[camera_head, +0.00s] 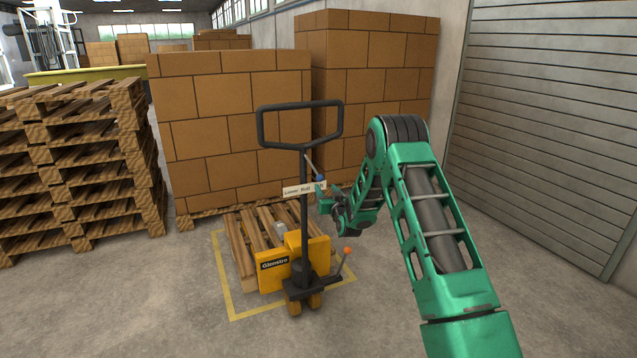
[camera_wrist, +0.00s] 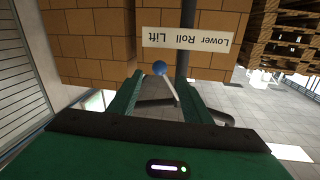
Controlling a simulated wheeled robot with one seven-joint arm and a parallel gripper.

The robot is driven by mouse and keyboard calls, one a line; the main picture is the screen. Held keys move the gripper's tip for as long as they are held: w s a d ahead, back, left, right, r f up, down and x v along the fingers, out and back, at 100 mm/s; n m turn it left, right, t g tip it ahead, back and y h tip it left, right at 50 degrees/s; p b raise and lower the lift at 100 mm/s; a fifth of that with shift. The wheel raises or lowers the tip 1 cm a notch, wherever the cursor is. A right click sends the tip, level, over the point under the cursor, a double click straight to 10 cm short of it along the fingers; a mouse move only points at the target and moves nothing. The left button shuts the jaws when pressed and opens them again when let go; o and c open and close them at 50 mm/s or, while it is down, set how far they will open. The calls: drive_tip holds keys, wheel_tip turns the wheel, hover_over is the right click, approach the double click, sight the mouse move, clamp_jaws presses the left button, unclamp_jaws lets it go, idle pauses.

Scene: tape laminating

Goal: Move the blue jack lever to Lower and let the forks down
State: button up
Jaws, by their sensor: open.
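The yellow pallet jack (camera_head: 319,257) stands with its black handle (camera_head: 304,215) upright. Its blue lever knob (camera_head: 319,178) sits by the Lift end of the white label (camera_head: 296,190), which reads Lower, Roll, Lift. In the wrist view the label (camera_wrist: 187,40) is upside down, and the blue knob (camera_wrist: 159,67) lies just below the word Lift. My gripper (camera_head: 325,192) is to the right of the handle, close to the knob. In the wrist view its fingers (camera_wrist: 160,82) are apart, with the knob between or just past the tips; contact cannot be told. The forks are hidden under the pallet.
A wooden pallet (camera_head: 260,238) lies over the forks inside a yellow floor marking (camera_head: 226,285). A lower lever with an orange knob (camera_head: 347,250) sticks out right. Stacked boxes (camera_head: 230,120) stand behind; piled pallets (camera_head: 75,165) stand left. The front floor is clear.

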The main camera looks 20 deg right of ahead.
sight(321, 180)
drive_tip(key=w, duration=0.3)
drive_tip(key=w+d, duration=0.1)
drive_tip(key=w, duration=0.6)
drive_tip(key=shift+w+d, duration=0.25)
drive_tip(key=shift+w, duration=0.1)
drive_tip(key=shift+c, duration=0.5)
clamp_jaws()
